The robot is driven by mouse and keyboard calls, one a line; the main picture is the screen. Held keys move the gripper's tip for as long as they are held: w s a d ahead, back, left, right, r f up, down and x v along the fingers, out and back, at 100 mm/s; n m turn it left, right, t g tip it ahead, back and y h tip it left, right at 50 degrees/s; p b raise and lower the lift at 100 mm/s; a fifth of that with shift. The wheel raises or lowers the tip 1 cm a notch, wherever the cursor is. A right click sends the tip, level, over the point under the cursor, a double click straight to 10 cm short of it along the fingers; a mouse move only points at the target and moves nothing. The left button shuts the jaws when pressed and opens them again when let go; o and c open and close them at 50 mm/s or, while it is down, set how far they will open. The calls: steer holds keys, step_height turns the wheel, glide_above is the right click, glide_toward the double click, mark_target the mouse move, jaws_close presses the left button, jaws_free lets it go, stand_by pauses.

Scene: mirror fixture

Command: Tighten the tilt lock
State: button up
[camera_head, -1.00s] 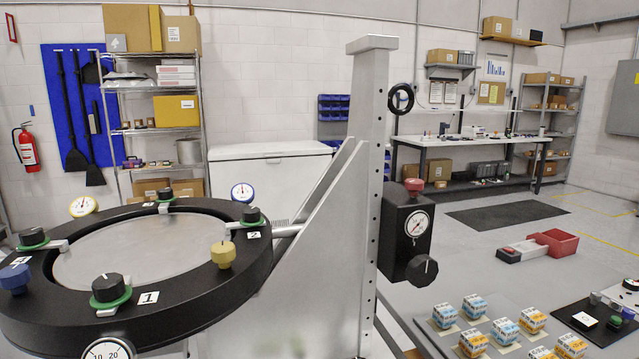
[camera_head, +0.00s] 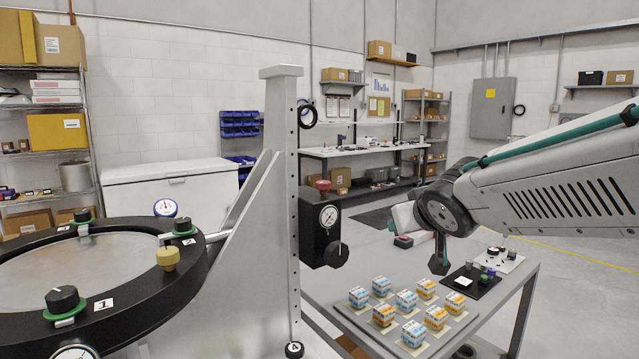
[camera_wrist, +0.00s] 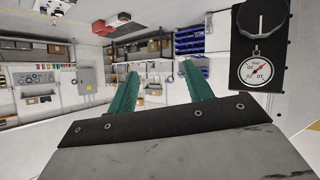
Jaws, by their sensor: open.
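A black box (camera_head: 312,220) is mounted on the grey upright column (camera_head: 279,200). No readable label shows which knob is the tilt lock. In the wrist view the box appears upside down at the upper right, with its dial (camera_wrist: 261,70) and black knob (camera_wrist: 262,20). My gripper (camera_wrist: 160,70) is open and empty, its green fingers apart and left of the box.
A black ring fixture (camera_head: 130,300) with several knobs stands at the left. A grey table (camera_head: 510,290) at the right holds a tray (camera_head: 345,312) of several small cartons and a black mat (camera_head: 480,292). Open space lies between the box and my arm.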

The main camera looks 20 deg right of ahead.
steer(key=w+a+r+n+t+y, duration=0.1)
steer(key=w+r+n+t+y, duration=0.2)
steer(key=w, duration=0.4)
steer(key=n+y, duration=0.6)
steer(key=y, duration=0.6)
glide_toward(330, 183)
steer(key=d+x, duration=0.1)
steer(key=x, duration=0.3)
steer(key=shift+w+a+r+g, duration=0.15)
steer(key=shift+w+a+g, duration=0.2)
steer(key=shift+a+g, duration=0.2)
steer(key=x, duration=0.7)
steer(key=shift+a+r, duration=0.1)
steer(key=c, duration=1)
